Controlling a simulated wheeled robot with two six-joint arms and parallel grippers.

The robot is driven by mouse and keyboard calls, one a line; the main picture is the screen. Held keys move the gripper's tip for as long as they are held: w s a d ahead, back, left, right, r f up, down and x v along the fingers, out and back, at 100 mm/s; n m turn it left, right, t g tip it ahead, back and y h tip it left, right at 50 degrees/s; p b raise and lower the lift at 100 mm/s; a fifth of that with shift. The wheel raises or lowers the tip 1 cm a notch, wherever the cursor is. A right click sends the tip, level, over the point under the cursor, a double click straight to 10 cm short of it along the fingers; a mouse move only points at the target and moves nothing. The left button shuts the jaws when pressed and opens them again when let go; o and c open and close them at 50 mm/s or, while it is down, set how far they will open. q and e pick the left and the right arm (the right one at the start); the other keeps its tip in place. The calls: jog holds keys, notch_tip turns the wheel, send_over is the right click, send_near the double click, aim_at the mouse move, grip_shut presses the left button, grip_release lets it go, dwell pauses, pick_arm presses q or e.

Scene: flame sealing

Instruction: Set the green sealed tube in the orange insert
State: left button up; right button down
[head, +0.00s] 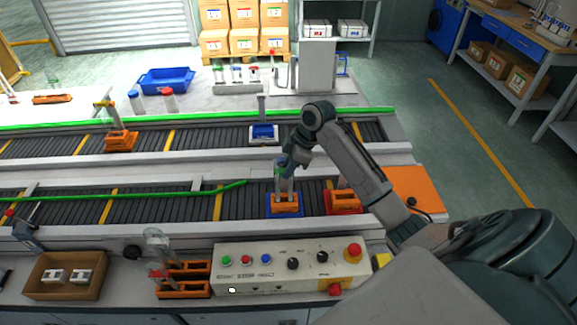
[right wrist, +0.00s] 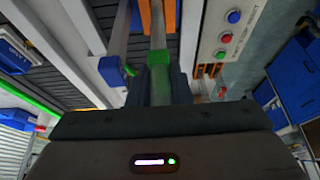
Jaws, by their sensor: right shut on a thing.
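My right gripper (head: 285,163) is shut on the green sealed tube, a clear tube with a green band (right wrist: 158,58) in the right wrist view. In the head view the gripper is just above an orange insert (head: 286,208) on a blue carrier (head: 284,214) on the near conveyor. The tube points down at this insert, and in the right wrist view its far end shows between two orange posts (right wrist: 171,14). I cannot tell whether the tube rests on the insert's bottom. My left gripper is not in view.
A red carrier with an orange insert (head: 343,199) stands just right. The control box (head: 290,267) is in front. An orange rack (head: 184,288) with a tube and an open carton (head: 67,276) are at front left. The far conveyor holds another orange holder (head: 120,141).

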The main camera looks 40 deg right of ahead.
jog(key=shift+f+b, duration=0.45)
jog(key=shift+f, duration=0.9)
dwell(0.3)
jog(key=c, duration=1.2)
grip_release()
jog(key=shift+c, duration=0.2)
jog(key=b+v, duration=0.4)
jog(key=v, duration=0.6)
jog(key=shift+r, duration=0.4)
jog(key=shift+s, duration=0.1)
